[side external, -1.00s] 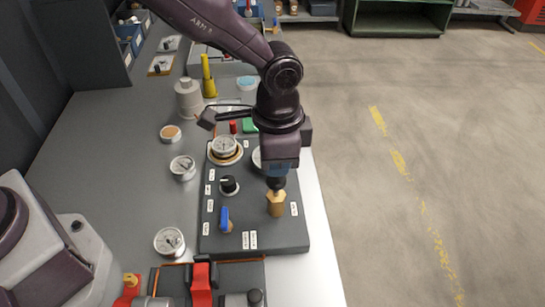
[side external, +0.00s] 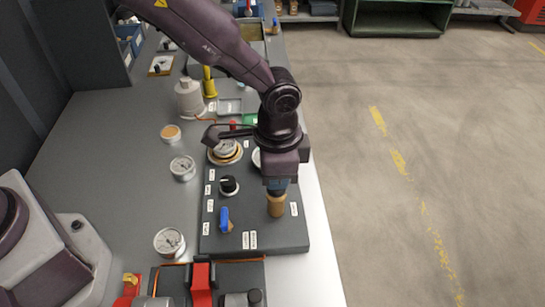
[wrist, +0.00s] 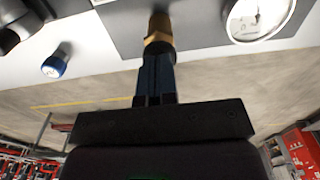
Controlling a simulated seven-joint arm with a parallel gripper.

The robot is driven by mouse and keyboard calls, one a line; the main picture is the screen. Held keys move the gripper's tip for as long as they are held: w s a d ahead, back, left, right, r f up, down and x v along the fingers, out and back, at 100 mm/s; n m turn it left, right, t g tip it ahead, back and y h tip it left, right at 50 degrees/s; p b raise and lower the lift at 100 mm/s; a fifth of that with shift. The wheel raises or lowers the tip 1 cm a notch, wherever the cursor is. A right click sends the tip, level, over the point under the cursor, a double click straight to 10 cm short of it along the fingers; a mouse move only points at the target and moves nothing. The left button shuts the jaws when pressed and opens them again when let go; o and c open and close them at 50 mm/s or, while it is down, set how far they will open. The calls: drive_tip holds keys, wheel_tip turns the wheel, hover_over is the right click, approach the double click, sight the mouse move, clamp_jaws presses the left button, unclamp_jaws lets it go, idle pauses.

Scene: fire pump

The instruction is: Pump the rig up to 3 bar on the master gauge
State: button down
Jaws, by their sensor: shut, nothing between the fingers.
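My gripper (side external: 277,190) points down with its fingers together and empty, right on top of the brass pump body (side external: 276,206) at the panel's right side. The pump's dark top knob is hidden under the fingertips. In the wrist view the shut fingers (wrist: 156,62) meet the brass piece (wrist: 158,38). A brass-rimmed gauge (side external: 225,150) sits at the panel's back left. Another white dial (side external: 257,158) is mostly behind my wrist. A white gauge (wrist: 260,14) is cut off in the wrist view. I cannot tell which is the master gauge or read any value.
The dark panel (side external: 275,240) carries a black knob (side external: 229,185) and a blue-handled valve (side external: 225,219). Loose gauges (side external: 183,168) and (side external: 169,241) lie left of it. A red-handled device (side external: 201,282) stands in front. A grey bottle (side external: 189,98) and yellow-topped item (side external: 209,84) stand behind.

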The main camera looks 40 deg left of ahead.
drive_tip(key=shift+f, duration=0.1)
drive_tip(key=shift+r, duration=1.85)
wheel_tip(320, 180, up, 7)
